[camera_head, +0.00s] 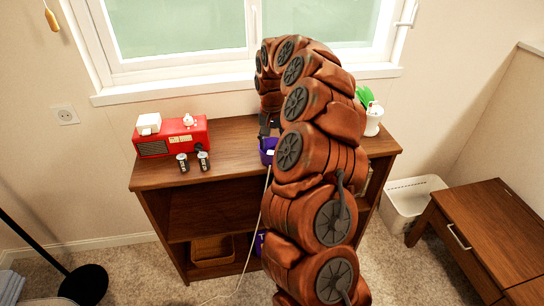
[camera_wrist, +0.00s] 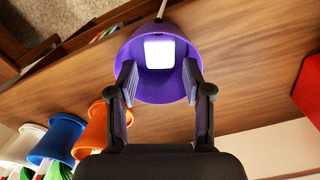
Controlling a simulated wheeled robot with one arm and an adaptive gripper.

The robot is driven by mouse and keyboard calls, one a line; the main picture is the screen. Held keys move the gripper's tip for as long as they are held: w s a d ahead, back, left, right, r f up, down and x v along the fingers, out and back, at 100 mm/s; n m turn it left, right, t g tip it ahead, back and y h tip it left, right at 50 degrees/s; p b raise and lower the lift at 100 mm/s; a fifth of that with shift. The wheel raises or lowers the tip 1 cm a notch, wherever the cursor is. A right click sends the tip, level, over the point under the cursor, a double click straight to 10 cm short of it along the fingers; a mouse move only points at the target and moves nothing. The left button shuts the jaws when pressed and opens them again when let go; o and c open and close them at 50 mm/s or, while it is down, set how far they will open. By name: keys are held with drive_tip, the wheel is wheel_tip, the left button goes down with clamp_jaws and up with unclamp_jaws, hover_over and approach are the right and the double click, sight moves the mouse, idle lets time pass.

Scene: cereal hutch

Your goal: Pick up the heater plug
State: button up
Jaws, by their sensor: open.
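The white heater plug (camera_wrist: 159,52) lies inside a purple pot (camera_wrist: 150,92) on top of the wooden hutch. A cord (camera_wrist: 161,10) leads out over the pot's rim. In the head view the plug (camera_head: 270,152) is a small white patch in the purple pot (camera_head: 264,158), and a thin white cord hangs down to the floor. My gripper (camera_wrist: 160,82) is open and empty. Its two fingers are at the left and right of the pot's near part in the wrist view. In the head view my gripper (camera_head: 268,128) is partly hidden by my arm.
Orange (camera_wrist: 94,130), blue (camera_wrist: 57,138) and white pots stand left in the wrist view. A red radio (camera_head: 152,147) with white items on it and two dark cylinders (camera_head: 183,163) are on the hutch's left. A window is behind. A white bin (camera_head: 402,208) stands right.

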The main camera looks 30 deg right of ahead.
drive_tip(key=shift+s+f+p, duration=0.1)
drive_tip(key=shift+f+p, duration=0.5)
drive_tip(key=shift+f, duration=1.75)
drive_tip(key=c, duration=0.8)
